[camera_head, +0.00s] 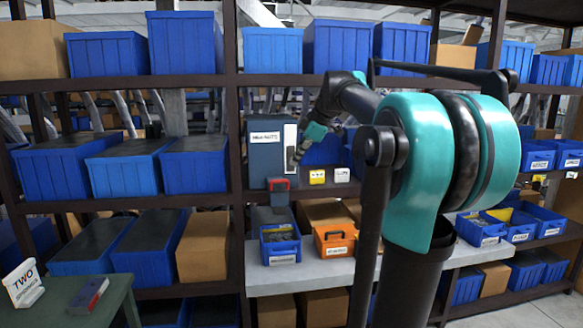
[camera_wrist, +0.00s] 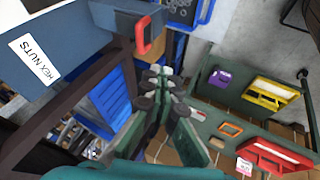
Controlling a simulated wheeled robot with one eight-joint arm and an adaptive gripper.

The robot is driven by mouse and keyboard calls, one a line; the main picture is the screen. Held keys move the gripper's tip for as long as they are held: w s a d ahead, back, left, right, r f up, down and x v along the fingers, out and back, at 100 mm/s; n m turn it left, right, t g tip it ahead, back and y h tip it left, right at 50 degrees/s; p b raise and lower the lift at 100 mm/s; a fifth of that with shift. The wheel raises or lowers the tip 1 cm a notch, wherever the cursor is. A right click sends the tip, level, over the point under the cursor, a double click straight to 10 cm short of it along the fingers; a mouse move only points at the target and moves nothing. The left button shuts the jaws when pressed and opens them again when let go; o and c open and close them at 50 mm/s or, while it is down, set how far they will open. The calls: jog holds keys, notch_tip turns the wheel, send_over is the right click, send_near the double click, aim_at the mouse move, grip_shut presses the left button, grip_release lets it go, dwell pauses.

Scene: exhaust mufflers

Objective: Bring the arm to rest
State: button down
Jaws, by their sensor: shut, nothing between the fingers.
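My arm reaches from the right of the head view toward the shelving. My gripper (camera_head: 300,150) is in front of the right side of a blue-grey box with a white label (camera_head: 258,165). In the wrist view my gripper (camera_wrist: 160,78) is shut, its fingers together with nothing between them. The same view shows the box (camera_wrist: 75,50), labelled "HEX NUTS", to the left of the fingers, and its red handle (camera_wrist: 150,32) just beyond the fingertips. I cannot tell whether the gripper touches the box.
Shelves hold many blue bins (camera_head: 180,45). A blue bin (camera_head: 280,245) and an orange bin (camera_head: 334,240) stand on a pale ledge (camera_head: 300,278) below the gripper. A green table (camera_head: 85,305) is at lower left. Open floor (camera_head: 510,312) shows at lower right.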

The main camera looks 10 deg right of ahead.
jog(key=s+f+m+h, duration=0.1)
jog(key=s+f+m, duration=0.4)
jog(key=s+f, duration=0.4)
jog(key=s+d+f+m+h, duration=0.1)
jog(key=s+f+m, duration=0.5)
jog(key=f, duration=1.2)
jog(key=s+d+f+m+g+h, duration=0.1)
jog(key=s+f+m, duration=0.5)
jog(key=s+f, duration=0.7)
jog(key=shift+s+f+h, duration=0.2)
jog(key=shift+s+h, duration=0.1)
jog(key=shift+h, duration=0.3)
